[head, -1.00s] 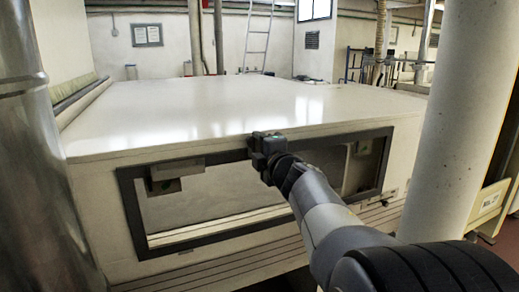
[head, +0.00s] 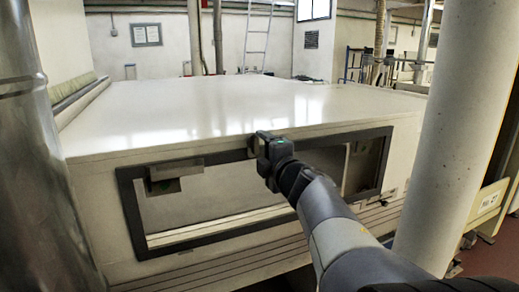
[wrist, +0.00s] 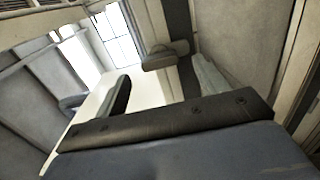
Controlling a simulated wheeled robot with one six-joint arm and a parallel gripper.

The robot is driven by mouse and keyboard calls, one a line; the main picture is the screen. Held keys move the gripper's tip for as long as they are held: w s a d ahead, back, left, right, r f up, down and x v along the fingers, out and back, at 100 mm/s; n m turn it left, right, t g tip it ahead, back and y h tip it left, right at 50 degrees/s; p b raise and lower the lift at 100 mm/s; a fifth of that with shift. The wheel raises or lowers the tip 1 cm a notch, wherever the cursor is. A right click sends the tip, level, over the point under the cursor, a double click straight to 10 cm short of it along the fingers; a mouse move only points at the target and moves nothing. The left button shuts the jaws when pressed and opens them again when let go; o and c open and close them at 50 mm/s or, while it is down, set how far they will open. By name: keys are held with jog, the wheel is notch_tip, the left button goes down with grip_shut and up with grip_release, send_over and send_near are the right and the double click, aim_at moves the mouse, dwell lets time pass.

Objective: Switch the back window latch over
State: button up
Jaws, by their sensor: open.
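The window (head: 215,237) is a dark-framed opening in the front of the white tunnel housing. My gripper (head: 262,138) is at the top edge of its frame, near the middle. In the wrist view, my gripper (wrist: 164,86) is open, with its two fingers apart and nothing between them that I can make out. A rounded grey-brown piece (wrist: 166,55) on a dark strip lies just beyond the fingertips; it looks like the latch handle. Whether a finger touches it I cannot tell. In the head view the latch is not distinct behind my gripper.
The housing's broad white top (head: 230,105) is bare. A small box (head: 165,187) sits at the window's upper left corner. A metal duct (head: 35,150) stands at the left and a thick pale column (head: 465,120) at the right, close to my arm.

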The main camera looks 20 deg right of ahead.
aim_at(256, 146)
jog(key=s, duration=0.7)
jog(key=shift+s+p, duration=0.3)
jog(key=shift+s, duration=0.1)
jog(key=w, duration=1.1)
jog(key=shift+b, duration=0.35)
jog(key=shift+s, duration=0.15)
